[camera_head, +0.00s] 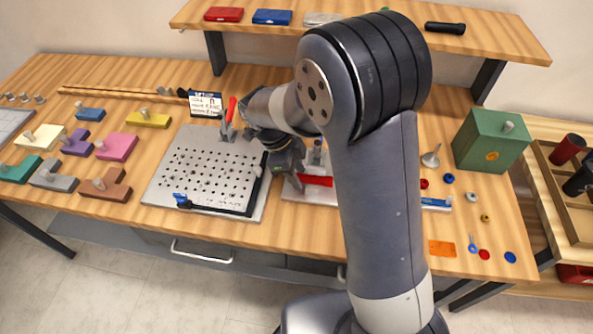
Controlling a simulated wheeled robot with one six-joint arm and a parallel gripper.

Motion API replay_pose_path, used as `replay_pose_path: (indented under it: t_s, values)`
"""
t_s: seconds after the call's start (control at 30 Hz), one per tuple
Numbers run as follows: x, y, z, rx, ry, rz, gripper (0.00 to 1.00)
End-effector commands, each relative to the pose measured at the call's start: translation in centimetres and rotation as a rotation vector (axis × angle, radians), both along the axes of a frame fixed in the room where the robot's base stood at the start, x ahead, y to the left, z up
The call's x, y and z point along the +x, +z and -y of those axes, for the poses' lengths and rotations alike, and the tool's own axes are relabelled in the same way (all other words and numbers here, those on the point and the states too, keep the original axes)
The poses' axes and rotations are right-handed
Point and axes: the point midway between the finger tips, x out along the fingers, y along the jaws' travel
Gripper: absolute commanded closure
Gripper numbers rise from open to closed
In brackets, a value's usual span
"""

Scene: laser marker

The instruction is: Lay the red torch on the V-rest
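A red cylinder that looks like the red torch (568,149) stands tilted in a wooden tray at the far right. I cannot be sure it is the torch. My gripper (294,180) points down over the middle of the bench, between the perforated plate and a smaller pale plate. It is close to a red bar (316,181), which looks like a clamp handle; I cannot tell whether they touch. The finger gap is too small and dark to read. I cannot make out the V-rest; my arm hides part of the bench.
A perforated plate (190,165) with a red-handled clamp lies left of my gripper. Several coloured blocks with knobs cover the bench's left. A green box (490,140) stands at the right, beside the wooden tray (575,208). A raised shelf (360,22) runs along the back.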

Motion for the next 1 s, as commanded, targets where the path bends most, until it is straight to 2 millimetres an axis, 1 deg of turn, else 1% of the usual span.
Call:
replay_pose_path:
  t_s: [0.03, 0.07, 0.27, 0.43, 0.57, 0.8, 1.0]
  values:
    - [0.0, 0.0, 0.0, 0.000, 0.000, 0.000, 0.60]
    - [0.0, 0.0, 0.0, 0.000, 0.000, 0.000, 0.58]
    - [0.0, 0.0, 0.0, 0.000, 0.000, 0.000, 0.58]
    - [0.0, 0.7, 0.0, 0.000, 0.000, 0.000, 0.58]
    - [0.2, 2.8, -0.7, 0.001, 0.002, 0.003, 0.58]
    - [0.5, 7.6, -2.4, 0.001, 0.002, 0.003, 0.58]
    - [0.7, 10.4, -3.5, 0.001, 0.000, 0.001, 0.58]
